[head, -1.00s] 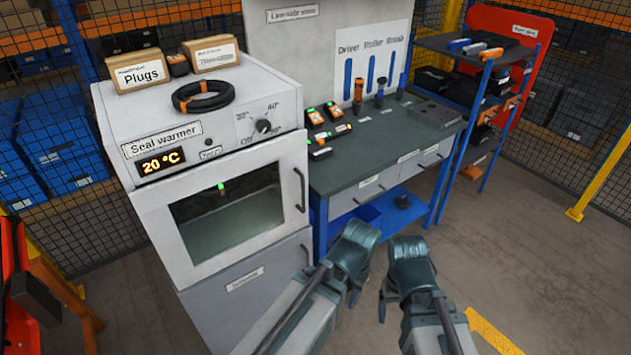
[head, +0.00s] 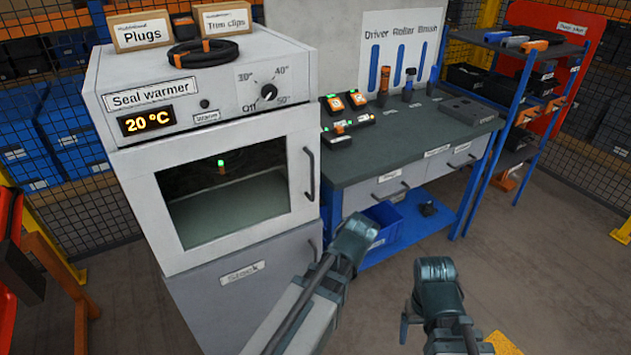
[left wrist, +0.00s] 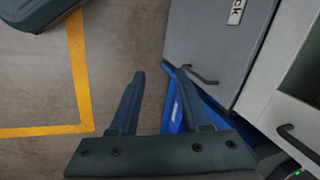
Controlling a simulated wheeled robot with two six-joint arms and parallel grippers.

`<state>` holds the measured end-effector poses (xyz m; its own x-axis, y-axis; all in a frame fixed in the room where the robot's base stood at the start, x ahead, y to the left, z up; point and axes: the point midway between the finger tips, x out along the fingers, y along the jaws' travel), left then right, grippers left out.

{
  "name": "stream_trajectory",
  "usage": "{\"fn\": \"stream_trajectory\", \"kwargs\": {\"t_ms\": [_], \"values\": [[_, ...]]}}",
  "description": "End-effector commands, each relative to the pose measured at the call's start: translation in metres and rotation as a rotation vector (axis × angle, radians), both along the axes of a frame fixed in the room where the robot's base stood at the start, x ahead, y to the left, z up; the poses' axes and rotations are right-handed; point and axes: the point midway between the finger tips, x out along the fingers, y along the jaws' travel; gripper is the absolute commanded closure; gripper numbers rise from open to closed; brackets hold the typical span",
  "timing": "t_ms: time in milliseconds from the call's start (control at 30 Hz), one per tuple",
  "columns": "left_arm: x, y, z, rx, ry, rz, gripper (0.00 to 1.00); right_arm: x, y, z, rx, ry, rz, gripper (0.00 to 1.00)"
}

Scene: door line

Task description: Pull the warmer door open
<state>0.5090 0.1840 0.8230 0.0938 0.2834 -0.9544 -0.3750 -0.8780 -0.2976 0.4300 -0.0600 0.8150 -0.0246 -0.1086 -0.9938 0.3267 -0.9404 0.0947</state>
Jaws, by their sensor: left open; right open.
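The seal warmer (head: 200,110) stands at the left with its white-framed, windowed door (head: 157,215) shut. The dark upright door handle (head: 311,174) is on the door's right side. In the left wrist view this handle (left wrist: 298,143) shows at the lower right. My left gripper (left wrist: 159,75) is open and empty, apart from the warmer; in the head view its arm ends to the lower right of the handle. My right gripper (head: 407,318) is open, low at the right of my left arm, far from the door; its fingers are partly hidden.
Below the door is a grey stock cabinet (head: 205,305) with its own handle (left wrist: 203,78). A workbench (head: 415,150) with tools stands right of the warmer, a blue bin (head: 385,235) under it. A shelf rack (head: 490,130) stands farther right. Floor in front is clear.

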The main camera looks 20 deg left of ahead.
Motion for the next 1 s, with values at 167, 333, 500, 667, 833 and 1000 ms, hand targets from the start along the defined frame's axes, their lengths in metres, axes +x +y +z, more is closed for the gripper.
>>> {"fn": "stream_trajectory", "kwargs": {"t_ms": [167,333,500,667,833,1000], "values": [[0.046,0.045,-0.004,0.354,0.072,-0.334,0.53,0.000,0.000,-0.036,0.000,0.000,0.000,0.20],[0.087,0.060,0.047,0.739,0.246,-0.662,0.53,0.000,0.000,-0.037,0.000,0.000,0.000,0.20],[0.123,0.048,0.111,1.113,0.497,-0.907,0.53,0.000,0.000,-0.036,0.000,0.000,0.000,0.20],[0.141,0.029,0.154,1.338,0.697,-1.010,0.53,0.000,0.000,-0.036,0.000,0.000,0.000,0.20],[0.146,0.019,0.173,1.430,0.796,-1.038,0.53,0.000,0.000,-0.036,0.000,0.000,0.000,0.20],[0.146,0.019,0.175,1.439,0.807,-1.041,0.53,0.000,0.000,-0.036,0.000,0.000,0.000,0.20]]}}
